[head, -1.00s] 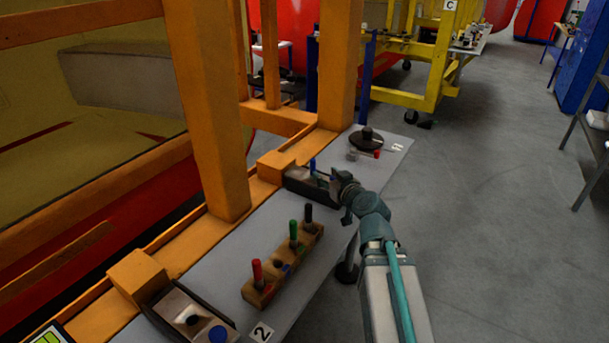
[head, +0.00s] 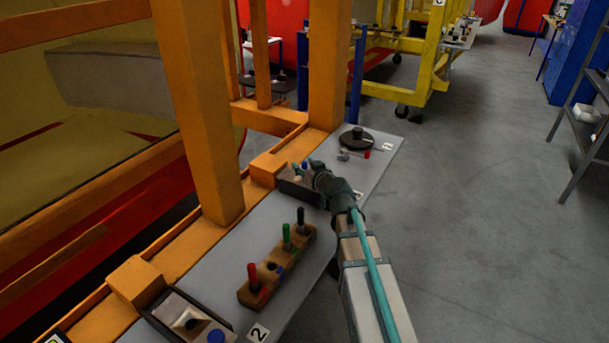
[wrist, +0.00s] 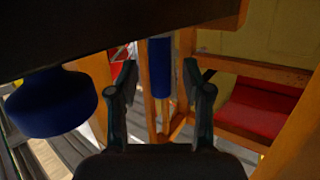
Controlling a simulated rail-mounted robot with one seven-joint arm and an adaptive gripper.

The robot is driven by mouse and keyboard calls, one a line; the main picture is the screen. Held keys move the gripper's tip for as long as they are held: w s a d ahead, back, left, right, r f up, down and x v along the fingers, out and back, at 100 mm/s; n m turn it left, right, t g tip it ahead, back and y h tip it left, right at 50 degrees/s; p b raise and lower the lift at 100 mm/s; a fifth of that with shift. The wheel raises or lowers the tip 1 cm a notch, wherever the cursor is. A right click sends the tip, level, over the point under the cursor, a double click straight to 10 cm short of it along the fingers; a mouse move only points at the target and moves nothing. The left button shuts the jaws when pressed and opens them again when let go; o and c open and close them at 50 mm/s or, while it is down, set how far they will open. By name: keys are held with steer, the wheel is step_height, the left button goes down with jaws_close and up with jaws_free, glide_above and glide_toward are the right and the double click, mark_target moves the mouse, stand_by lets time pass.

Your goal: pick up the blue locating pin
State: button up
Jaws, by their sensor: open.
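The blue locating pin (wrist: 160,75) stands upright in the wrist view, seen between my two fingertips with a gap on each side. In the head view a small blue part (head: 305,164) shows at the dark tray (head: 297,187), partly covered by my gripper. My gripper (head: 309,170) is open at that tray and also shows in the wrist view (wrist: 158,85). I cannot tell how deep the pin sits between the fingers.
A wide blue knob (wrist: 50,102) is close to the left finger. A wooden block (head: 275,277) holds red, green and black pins on the grey bench (head: 243,227). Orange frame posts (head: 196,110) rise behind. A black round part (head: 358,140) sits at the far end.

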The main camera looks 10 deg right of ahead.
jaws_close()
steer(key=shift+r, duration=0.1)
stand_by(0.5)
